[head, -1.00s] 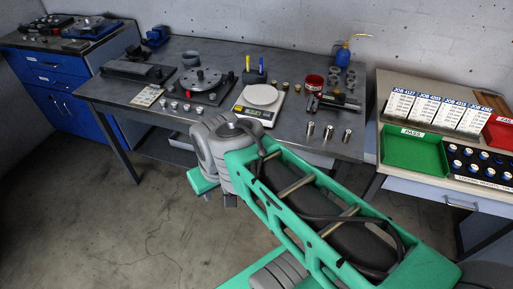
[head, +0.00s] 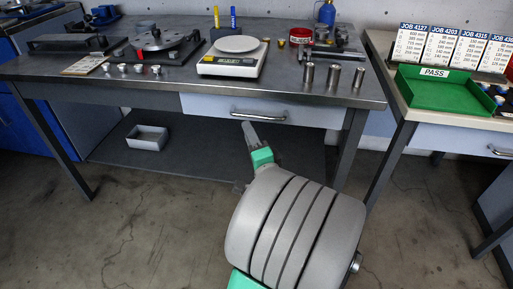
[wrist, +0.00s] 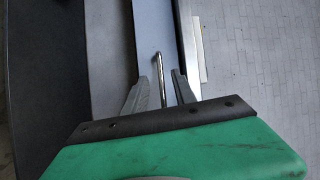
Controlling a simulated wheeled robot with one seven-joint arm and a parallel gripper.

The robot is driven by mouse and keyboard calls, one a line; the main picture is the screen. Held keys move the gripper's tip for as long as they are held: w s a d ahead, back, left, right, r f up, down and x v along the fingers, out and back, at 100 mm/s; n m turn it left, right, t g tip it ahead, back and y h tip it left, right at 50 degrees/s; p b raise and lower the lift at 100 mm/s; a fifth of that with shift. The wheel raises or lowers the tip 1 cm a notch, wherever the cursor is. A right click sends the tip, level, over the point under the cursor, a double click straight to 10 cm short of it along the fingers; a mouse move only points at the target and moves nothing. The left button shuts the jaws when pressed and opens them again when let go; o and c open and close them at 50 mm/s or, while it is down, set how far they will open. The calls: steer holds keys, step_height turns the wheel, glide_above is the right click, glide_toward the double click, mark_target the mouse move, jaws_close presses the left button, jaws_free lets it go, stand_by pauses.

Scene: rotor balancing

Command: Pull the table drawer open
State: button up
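The table drawer (head: 300,112) has a pale grey front under the dark workbench top and looks shut. Its metal bar handle (head: 258,116) is at the middle of the front. My gripper (head: 247,126) is just below and in front of the handle in the head view. In the wrist view my gripper (wrist: 160,88) is open, with one finger on each side of the handle (wrist: 158,68). Gaps show between the fingers and the bar. The drawer front (wrist: 155,25) is the pale strip behind it. The drawer's inside is hidden.
The workbench (head: 130,88) carries a scale (head: 232,66), a rotor stand (head: 155,42) and metal cylinders (head: 333,76). A small open box (head: 147,138) sits on the lower shelf. A second table with a green PASS tray (head: 440,92) stands right. Floor in front is open.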

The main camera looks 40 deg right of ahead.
mark_target(257, 116)
steer(key=w+d+m, duration=0.1)
steer(key=d, duration=0.1)
steer(key=w+d+h+p, duration=0.1)
steer(key=w+d, duration=0.1)
steer(key=w+d+r+m+h, duration=0.1)
steer(key=d, duration=0.1)
steer(key=shift+w+d+m, duration=0.15)
steer(key=shift+d+m, duration=0.1)
steer(key=shift+m, duration=0.05)
steer(key=shift+c, duration=0.3)
jaws_close()
stand_by(0.9)
